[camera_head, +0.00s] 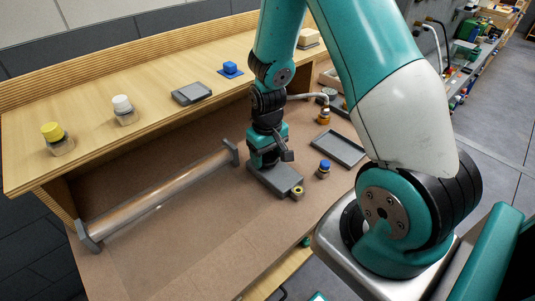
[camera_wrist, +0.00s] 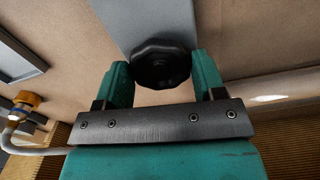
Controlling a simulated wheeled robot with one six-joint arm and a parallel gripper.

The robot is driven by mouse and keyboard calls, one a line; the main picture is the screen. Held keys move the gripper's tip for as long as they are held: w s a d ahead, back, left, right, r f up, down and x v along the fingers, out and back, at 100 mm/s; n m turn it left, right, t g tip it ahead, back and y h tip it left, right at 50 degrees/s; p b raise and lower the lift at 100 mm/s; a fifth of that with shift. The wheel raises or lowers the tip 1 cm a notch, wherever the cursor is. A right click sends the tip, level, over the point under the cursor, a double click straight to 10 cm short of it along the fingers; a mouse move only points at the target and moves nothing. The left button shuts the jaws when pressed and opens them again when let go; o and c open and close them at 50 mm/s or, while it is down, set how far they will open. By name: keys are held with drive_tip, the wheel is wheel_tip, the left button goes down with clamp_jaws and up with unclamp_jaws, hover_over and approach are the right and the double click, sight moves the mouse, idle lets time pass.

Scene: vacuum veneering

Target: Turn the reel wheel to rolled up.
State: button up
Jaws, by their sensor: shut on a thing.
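A long pale roller (camera_head: 165,190) lies between two grey end brackets on the brown bench top, left of my gripper (camera_head: 268,160). In the wrist view a black faceted wheel (camera_wrist: 160,66) sits between the two teal fingers of my gripper (camera_wrist: 162,80), which is shut on it. The wheel is over a grey surface (camera_wrist: 140,20). In the head view my gripper hides the wheel and stands over a grey block (camera_head: 280,178) beside the roller's right end. I cannot tell how far the wheel is turned.
A yellow-capped jar (camera_head: 52,132), a white-capped jar (camera_head: 122,105), a grey tray (camera_head: 191,93) and a blue piece (camera_head: 230,68) stand on the shelf. A blue-capped jar (camera_head: 323,167) and another tray (camera_head: 338,148) are right of my gripper. The front bench is clear.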

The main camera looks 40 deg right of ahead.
drive_tip(key=m, duration=0.4)
drive_tip(key=shift+m, duration=0.3)
drive_tip(key=m, duration=1.3)
drive_tip(key=shift+m, duration=0.3)
drive_tip(key=m, duration=0.3)
drive_tip(key=shift+m, duration=0.3)
drive_tip(key=m, duration=0.8)
drive_tip(key=shift+m, duration=2.1)
